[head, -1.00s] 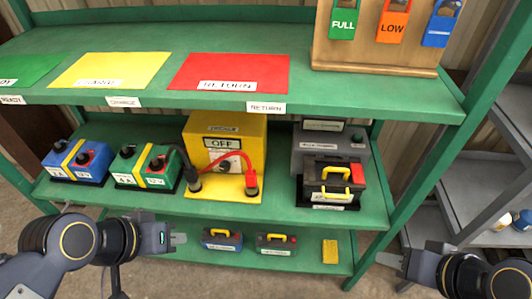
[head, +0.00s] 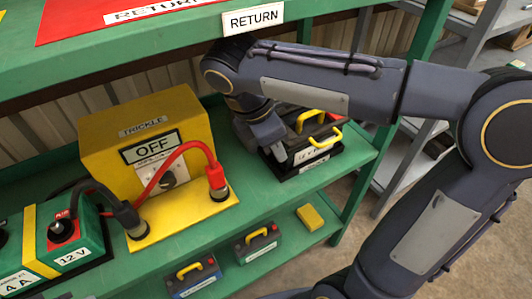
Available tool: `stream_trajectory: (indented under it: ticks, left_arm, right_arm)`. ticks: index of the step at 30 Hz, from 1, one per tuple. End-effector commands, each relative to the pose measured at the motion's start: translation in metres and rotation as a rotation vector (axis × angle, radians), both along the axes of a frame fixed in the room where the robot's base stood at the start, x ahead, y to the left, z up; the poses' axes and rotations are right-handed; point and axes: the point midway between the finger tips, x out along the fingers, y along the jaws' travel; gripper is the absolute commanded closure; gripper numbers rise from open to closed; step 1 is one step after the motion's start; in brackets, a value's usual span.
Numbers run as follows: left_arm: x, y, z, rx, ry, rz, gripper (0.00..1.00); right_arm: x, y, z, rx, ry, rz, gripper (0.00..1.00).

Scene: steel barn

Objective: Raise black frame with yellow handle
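The black frame with yellow handles (head: 322,138) sits on the right end of the middle shelf, over a black base with a white label. Two yellow handles show on it, one behind the other. My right arm reaches in from the right and bends down at its wrist. My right gripper (head: 277,152) points down at the left side of the black frame, very close to it. I cannot tell whether it touches. Its fingers overlap in this view, so their opening does not show. The arm hides what stands behind the frame. My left gripper is out of view.
A yellow charger (head: 105,130) marked OFF stands left of the gripper, with a red cable and a black cable. A green battery (head: 75,235) is farther left. The upper shelf (head: 130,60) hangs close above. Small batteries (head: 258,243) and a yellow block (head: 311,217) lie on the lower shelf.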

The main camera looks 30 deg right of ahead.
Motion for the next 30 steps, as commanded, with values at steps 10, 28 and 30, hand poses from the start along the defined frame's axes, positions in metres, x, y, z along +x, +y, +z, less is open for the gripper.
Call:
stream_trajectory:
  ticks: [10, 28, 30]
  left_arm:
    - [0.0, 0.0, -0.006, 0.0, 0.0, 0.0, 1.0]
    - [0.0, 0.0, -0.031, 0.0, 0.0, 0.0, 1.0]
    - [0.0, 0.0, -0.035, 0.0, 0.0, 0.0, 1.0]
  right_arm:
    - [0.017, -0.012, 0.004, -0.052, 0.051, 0.11, 0.62]
    - [0.025, -0.118, -0.007, -0.051, 0.054, 0.11, 0.62]
    - [0.026, -0.12, -0.014, -0.051, 0.053, 0.112, 0.62]
